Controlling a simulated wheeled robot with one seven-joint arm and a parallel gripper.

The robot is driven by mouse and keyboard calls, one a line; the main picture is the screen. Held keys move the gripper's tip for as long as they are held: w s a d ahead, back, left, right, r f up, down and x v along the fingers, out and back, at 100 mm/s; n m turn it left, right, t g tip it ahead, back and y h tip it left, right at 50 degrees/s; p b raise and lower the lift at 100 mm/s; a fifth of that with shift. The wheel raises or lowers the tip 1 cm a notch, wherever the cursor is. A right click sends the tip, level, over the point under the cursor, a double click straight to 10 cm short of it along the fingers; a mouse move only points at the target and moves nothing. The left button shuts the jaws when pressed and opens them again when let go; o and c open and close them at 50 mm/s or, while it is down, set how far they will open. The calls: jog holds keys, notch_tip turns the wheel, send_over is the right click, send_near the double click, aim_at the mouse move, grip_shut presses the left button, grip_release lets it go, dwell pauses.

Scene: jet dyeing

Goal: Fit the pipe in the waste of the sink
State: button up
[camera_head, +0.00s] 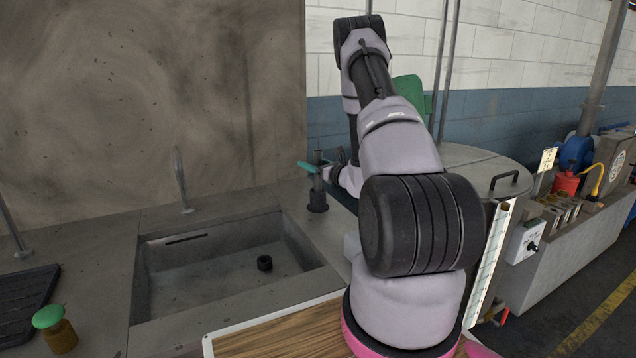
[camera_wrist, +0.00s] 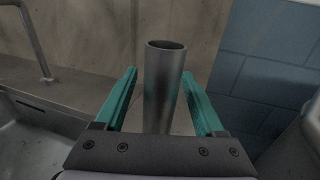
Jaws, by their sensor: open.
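The pipe (camera_head: 318,187) is a dark grey upright tube on the counter just right of the sink. In the wrist view the pipe (camera_wrist: 164,88) stands between the two green fingers of my gripper (camera_wrist: 163,100), with a gap visible on both sides. My gripper (camera_head: 308,167) is open around the pipe and not closed on it. The sink (camera_head: 200,263) is a grey basin left of my arm. Its waste (camera_head: 264,263) shows as a short black ring on the basin floor, with nothing in it.
A tap (camera_head: 181,182) rises behind the sink. A tall backboard (camera_head: 150,100) stands behind the counter. A round lidded vessel (camera_head: 485,165) stands right of my arm.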

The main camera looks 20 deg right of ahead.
grip_shut()
dwell(1.3)
